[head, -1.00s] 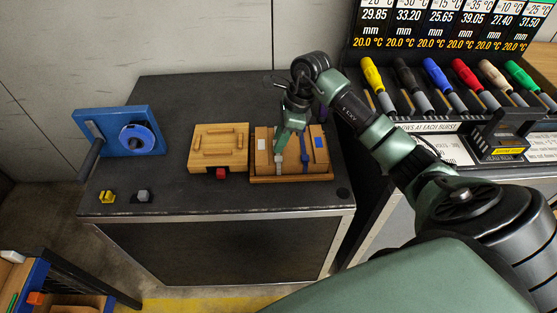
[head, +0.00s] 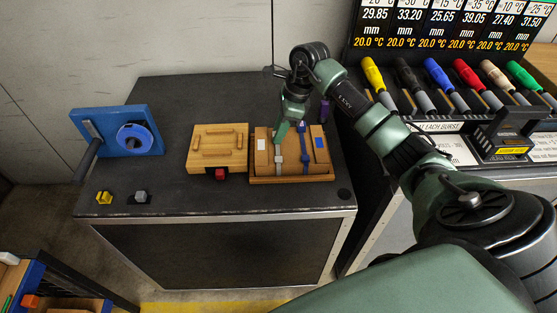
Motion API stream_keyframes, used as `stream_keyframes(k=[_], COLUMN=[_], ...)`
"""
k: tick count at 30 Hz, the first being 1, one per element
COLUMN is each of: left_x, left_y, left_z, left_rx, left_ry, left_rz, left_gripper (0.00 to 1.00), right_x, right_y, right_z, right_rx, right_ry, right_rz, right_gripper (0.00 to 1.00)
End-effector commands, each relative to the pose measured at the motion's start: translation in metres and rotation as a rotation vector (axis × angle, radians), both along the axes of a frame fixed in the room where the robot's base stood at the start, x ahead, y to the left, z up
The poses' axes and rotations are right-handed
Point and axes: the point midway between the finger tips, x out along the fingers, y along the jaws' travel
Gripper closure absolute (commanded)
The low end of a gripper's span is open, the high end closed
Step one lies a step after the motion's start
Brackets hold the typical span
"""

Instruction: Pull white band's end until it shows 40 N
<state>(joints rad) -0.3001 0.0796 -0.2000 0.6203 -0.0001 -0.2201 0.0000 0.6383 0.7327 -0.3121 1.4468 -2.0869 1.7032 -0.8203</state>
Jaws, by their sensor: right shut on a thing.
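A wooden tray (head: 290,180) on the dark bench holds two bands. The white band (head: 279,160) lies on the left side, beside a white label (head: 262,144). The blue band (head: 305,150) lies on the right side, beside a blue label (head: 320,143). My right gripper (head: 281,136) comes from behind and above and points down at the far end of the white band. It is shut on the band's end, though its fingers hide most of the grip. No force reading can be made out. My left gripper is not in view.
A wooden block with slats (head: 218,146) and a red part (head: 220,174) stand left of the tray. A blue reel stand (head: 116,130) is farther left. Yellow (head: 104,197) and grey (head: 141,196) pieces lie near the front edge. A rack with coloured handles (head: 438,82) stands right.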

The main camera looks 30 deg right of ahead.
Motion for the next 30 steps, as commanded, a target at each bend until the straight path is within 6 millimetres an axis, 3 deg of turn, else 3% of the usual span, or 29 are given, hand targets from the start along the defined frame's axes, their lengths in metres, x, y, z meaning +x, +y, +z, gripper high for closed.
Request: stream_keyframes(k=[30], left_x=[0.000], left_y=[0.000], left_z=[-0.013], left_rx=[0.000], left_ry=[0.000], left_rz=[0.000], left_gripper=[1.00], right_x=[0.026], right_y=[-0.015], right_z=[0.002], right_rx=[0.000], right_ry=[-0.008], right_rz=[-0.002], right_gripper=[1.00])
